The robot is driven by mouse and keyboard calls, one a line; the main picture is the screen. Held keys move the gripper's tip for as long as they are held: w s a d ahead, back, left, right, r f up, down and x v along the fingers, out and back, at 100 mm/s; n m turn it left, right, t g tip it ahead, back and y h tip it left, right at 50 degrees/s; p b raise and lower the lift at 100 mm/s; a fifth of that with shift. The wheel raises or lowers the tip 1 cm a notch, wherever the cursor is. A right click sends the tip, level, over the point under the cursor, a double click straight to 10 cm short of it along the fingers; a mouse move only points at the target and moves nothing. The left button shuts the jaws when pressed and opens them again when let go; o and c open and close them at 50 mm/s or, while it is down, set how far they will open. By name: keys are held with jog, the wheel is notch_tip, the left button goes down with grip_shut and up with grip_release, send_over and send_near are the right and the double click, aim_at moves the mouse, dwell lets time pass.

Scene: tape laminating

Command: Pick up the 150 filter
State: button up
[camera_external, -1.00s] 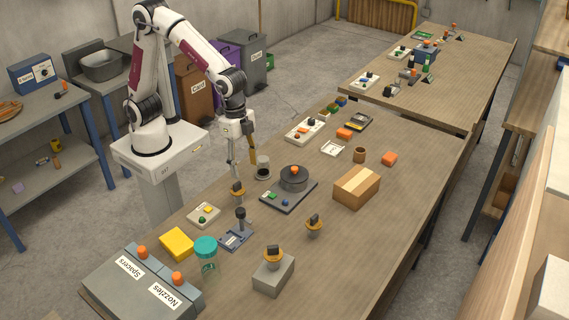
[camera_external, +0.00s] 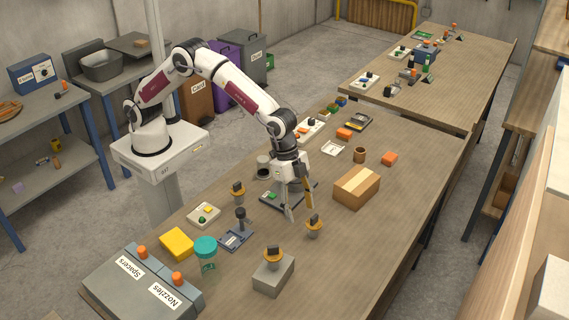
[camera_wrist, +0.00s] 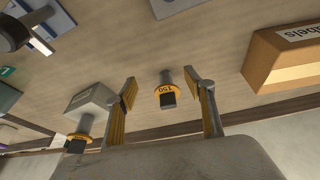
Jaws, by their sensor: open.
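The 150 filter (camera_wrist: 165,89) shows in the wrist view as a yellow-orange disc marked "150" with a dark square top on a grey stem. In the external view the matching filter (camera_external: 314,227) stands on the table to the right of my gripper. My gripper (camera_external: 299,214) is open and empty, above the table and close to this filter. In the wrist view its two fingers (camera_wrist: 168,93) stand wide apart, with the filter between them in the picture, nearer the right finger. I see no contact.
A similar filter (camera_external: 273,257) sits on a grey block (camera_external: 272,278), and another (camera_external: 238,193) stands left of my gripper. A cardboard box (camera_external: 356,189) lies to the right. A black plate (camera_external: 270,200) is partly hidden behind my gripper.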

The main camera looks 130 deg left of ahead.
aim_at(314, 227)
jog(key=shift+w+r+m+t, duration=0.4)
jog(key=shift+w+r, duration=0.7)
jog(key=shift+f, duration=0.1)
jog(key=shift+x, duration=0.85)
jog(key=shift+w+d+f, duration=0.1)
jog(key=shift+w+f, duration=0.1)
jog(key=shift+f, duration=0.1)
jog(key=shift+f, duration=0.1)
jog(key=shift+w+x, duration=0.15)
jog(key=shift+x, duration=0.65)
jog(key=shift+w+x, duration=0.2)
jog(key=shift+x, duration=1.35)
